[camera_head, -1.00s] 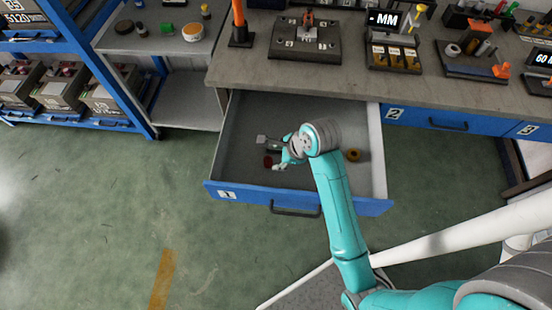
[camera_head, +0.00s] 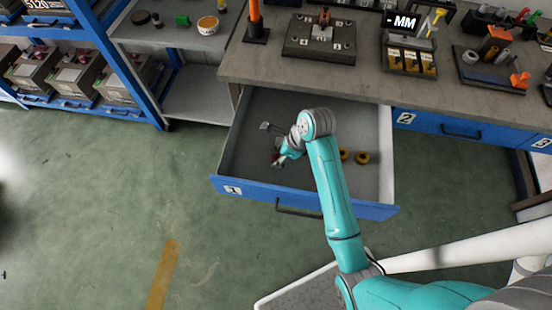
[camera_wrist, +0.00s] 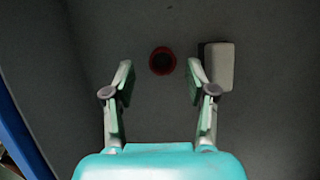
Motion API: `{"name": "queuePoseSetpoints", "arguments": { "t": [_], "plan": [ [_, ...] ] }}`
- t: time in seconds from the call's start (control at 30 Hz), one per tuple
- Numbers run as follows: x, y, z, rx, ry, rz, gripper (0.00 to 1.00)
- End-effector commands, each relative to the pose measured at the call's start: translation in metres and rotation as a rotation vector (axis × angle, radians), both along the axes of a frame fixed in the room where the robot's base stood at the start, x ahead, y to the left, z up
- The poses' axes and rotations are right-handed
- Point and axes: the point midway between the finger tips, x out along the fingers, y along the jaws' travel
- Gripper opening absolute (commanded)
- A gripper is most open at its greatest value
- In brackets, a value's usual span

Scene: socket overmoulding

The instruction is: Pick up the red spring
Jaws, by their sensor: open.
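The red spring (camera_wrist: 162,61) lies in the open drawer and shows in the wrist view as a small dark red ring seen from above. My gripper (camera_wrist: 159,82) is open and empty. Its two fingers stand to either side of the spring's line, with the spring slightly beyond the tips and apart from both. In the head view my gripper (camera_head: 279,161) reaches down into the left part of the drawer. Only a bit of red (camera_head: 276,156) shows beside it; the rest is hidden by my gripper. The height of the fingertips above the drawer floor cannot be told.
A pale grey block (camera_wrist: 220,66) lies close to the right finger in the wrist view. Two yellow-orange rings (camera_head: 362,157) lie to the right in the drawer. The drawer's blue front (camera_head: 330,204) and walls surround my gripper. The workbench (camera_head: 300,76) overhangs behind.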

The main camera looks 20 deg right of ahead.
Motion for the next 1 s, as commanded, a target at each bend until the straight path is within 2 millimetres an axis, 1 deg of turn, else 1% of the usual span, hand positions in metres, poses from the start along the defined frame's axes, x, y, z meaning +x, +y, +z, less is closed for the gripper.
{"name": "queuePoseSetpoints", "arguments": {
  "t": [0.1,0.23,0.33,0.53,0.57,0.6,0.67,0.7,0.77,1.0],
  "plan": [
    [0.008,0.004,-0.016,0.0,0.002,0.001,0.56],
    [0.011,0.008,-0.029,0.001,0.001,0.0,0.56],
    [0.012,0.009,-0.033,0.0,0.0,0.001,0.56],
    [0.012,0.009,-0.033,0.001,-0.001,0.001,0.56],
    [0.012,0.009,-0.033,0.001,-0.001,0.001,0.51],
    [0.012,0.009,-0.033,0.001,-0.001,0.001,0.41],
    [0.012,0.009,-0.033,0.001,-0.001,0.001,0.26],
    [0.012,0.009,-0.033,0.001,-0.001,0.001,0.16],
    [0.012,0.009,-0.033,0.0,0.0,0.001,0.02],
    [0.012,0.009,-0.033,0.0,0.0,0.0,0.01]
  ]
}}
